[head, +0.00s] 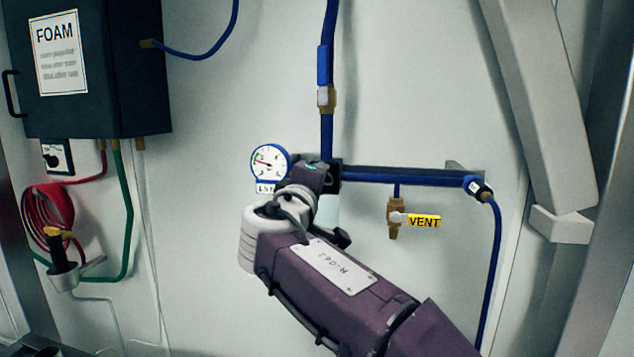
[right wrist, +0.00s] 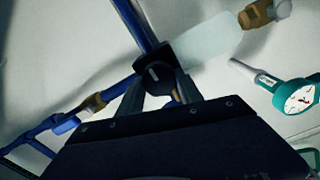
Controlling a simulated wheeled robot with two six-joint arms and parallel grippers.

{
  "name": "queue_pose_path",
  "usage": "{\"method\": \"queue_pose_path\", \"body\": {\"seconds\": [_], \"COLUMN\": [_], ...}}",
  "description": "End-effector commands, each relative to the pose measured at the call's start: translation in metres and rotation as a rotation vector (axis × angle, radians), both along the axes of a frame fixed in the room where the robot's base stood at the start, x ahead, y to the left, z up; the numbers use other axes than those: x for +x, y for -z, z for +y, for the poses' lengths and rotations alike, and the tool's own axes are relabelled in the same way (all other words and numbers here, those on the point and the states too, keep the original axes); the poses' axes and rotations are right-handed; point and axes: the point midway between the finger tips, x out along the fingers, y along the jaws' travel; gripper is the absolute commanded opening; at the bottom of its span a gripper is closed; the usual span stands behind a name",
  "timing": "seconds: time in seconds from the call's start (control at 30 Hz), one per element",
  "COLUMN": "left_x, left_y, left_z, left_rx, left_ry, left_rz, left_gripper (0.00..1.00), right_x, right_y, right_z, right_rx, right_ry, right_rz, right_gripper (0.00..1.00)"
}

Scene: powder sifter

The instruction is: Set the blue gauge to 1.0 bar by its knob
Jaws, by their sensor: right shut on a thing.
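The blue-rimmed gauge (head: 270,162) is on the wall at the left end of the blue pipe. It has a white face, a small green mark and a red needle pointing left and slightly up. Its scale is too small to read. My right gripper (right wrist: 158,82) is shut on the dark round knob (right wrist: 152,74), with one finger on each side of it; a pale mark shows on the knob's face. In the head view my right wrist hides the fingers and most of the knob. My left gripper is not in view.
A teal-rimmed gauge (right wrist: 301,97) shows in the right wrist view. The blue pipe (head: 410,176) runs right to a hose; a brass valve with a yellow VENT tag (head: 424,221) hangs below. A dark FOAM box (head: 90,70) and a red hose coil (head: 48,215) are at left.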

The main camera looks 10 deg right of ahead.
Motion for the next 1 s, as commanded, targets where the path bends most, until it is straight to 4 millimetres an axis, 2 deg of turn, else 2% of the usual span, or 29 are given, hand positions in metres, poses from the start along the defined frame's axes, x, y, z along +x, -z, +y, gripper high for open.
{"method": "queue_pose_path", "body": {"seconds": [0.33, 0.87, 0.9, 0.97, 1.0], "left_x": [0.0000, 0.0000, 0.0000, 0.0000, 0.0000], "left_y": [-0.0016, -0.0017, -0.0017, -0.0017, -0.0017], "left_z": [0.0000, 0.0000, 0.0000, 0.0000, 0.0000], "left_rx": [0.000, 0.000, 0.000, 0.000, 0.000], "left_ry": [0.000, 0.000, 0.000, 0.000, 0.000], "left_rz": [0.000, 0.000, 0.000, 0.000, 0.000], "left_gripper": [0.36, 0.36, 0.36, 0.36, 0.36], "right_x": [0.0000, 0.0000, 0.0000, 0.0000, 0.0000], "right_y": [0.0003, 0.0005, 0.0005, 0.0005, 0.0005], "right_z": [0.0000, 0.0000, 0.0000, 0.0000, 0.0000], "right_rx": [-0.118, -0.138, -0.138, -0.138, -0.138], "right_ry": [0.000, 0.000, 0.000, 0.000, 0.000], "right_rz": [0.048, 0.057, 0.057, 0.057, 0.057], "right_gripper": [0.02, 0.02, 0.45, 0.62, 0.64]}}
